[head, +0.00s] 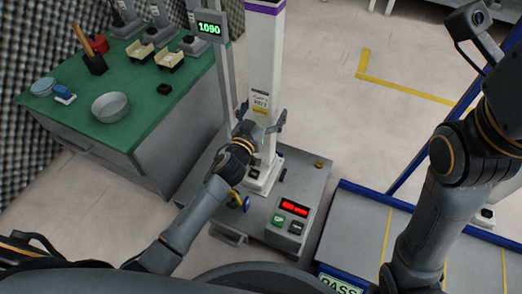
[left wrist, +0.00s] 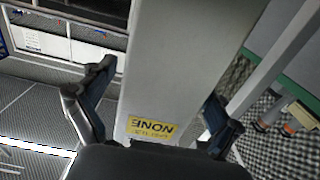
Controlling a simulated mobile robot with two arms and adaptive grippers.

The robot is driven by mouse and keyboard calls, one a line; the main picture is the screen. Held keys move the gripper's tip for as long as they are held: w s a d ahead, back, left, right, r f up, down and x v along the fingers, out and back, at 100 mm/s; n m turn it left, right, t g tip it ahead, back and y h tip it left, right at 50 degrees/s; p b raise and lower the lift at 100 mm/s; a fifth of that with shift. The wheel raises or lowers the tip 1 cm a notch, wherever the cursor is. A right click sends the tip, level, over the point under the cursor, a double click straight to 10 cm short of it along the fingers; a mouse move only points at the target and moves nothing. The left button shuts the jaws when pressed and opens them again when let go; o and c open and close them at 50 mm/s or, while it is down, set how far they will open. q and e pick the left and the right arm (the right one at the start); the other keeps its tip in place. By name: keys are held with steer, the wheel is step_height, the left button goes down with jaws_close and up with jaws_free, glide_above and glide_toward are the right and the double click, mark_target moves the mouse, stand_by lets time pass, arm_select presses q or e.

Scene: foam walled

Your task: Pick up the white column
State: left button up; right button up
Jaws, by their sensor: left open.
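The white column (head: 263,60) stands upright on a grey machine base (head: 308,172), with a purple band near its top and a yellow-and-white label on its face. My left gripper (head: 264,116) is at the column's lower half, with one finger on each side of it. In the left wrist view the column (left wrist: 185,60) fills the middle between the spread fingers of the left gripper (left wrist: 162,82). A gap shows beside the left finger; contact at the right finger is unclear.
A green-topped bench (head: 140,120) with a round dish (head: 110,107), yellow holders and tools stands at the left. A red-lit control box (head: 290,220) and a blue-edged table (head: 350,235) are at the front right.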

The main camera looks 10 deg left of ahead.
arm_select(q)
steer(key=shift+w+d, duration=0.1)
steer(key=shift+w, duration=0.3)
steer(key=shift+c, duration=0.5)
steer(key=c, duration=1.8)
steer(key=shift+r, duration=0.35)
jaws_close()
